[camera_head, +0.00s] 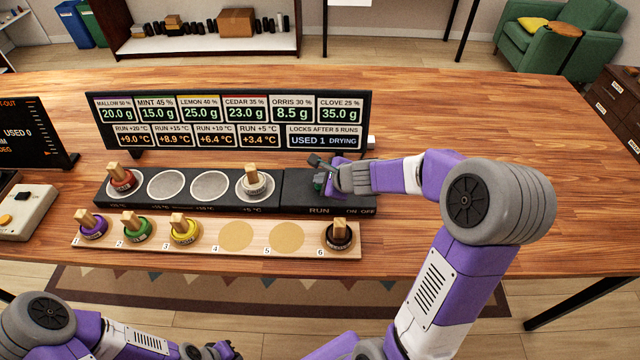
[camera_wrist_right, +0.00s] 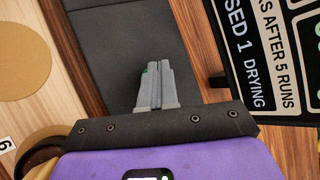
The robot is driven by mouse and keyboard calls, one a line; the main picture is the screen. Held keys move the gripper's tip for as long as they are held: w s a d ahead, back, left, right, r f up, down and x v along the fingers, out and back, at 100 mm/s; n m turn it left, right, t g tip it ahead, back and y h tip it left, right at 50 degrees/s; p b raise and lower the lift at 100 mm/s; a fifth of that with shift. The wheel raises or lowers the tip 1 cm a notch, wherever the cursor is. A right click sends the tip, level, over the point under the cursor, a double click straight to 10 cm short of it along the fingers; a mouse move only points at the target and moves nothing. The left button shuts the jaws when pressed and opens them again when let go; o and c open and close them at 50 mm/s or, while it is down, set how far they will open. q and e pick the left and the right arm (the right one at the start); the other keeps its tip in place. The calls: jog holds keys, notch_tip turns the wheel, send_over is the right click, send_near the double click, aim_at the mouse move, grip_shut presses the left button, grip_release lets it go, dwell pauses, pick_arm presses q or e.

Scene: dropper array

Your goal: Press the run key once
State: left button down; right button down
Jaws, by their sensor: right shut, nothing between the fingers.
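The run key is a small green part (camera_head: 318,185) on the right end of the long black unit (camera_head: 296,205), above the printed word RUN. My right gripper (camera_head: 318,163) is over this end, with its fingers together and empty. It hides most of the key; in the right wrist view only a speck of green shows beside the shut fingertips (camera_wrist_right: 153,72). I cannot tell whether they touch the key. The display board (camera_head: 236,118) behind reads USED 1 DRYING. My left gripper (camera_head: 218,350) is low at the bottom edge, away from the unit; its jaws are unclear.
The black unit holds a red-collared dropper (camera_head: 122,180) and a white-collared one (camera_head: 254,183), with two empty round pads between. A wooden rack (camera_head: 207,236) in front holds purple, green, yellow and black droppers. The table right of my right arm is clear.

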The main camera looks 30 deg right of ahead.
dwell(0.5)
jog(key=shift+r+p, duration=0.85)
notch_tip(320, 180, up, 5)
jog(key=p, duration=0.4)
jog(key=shift+p, duration=0.4)
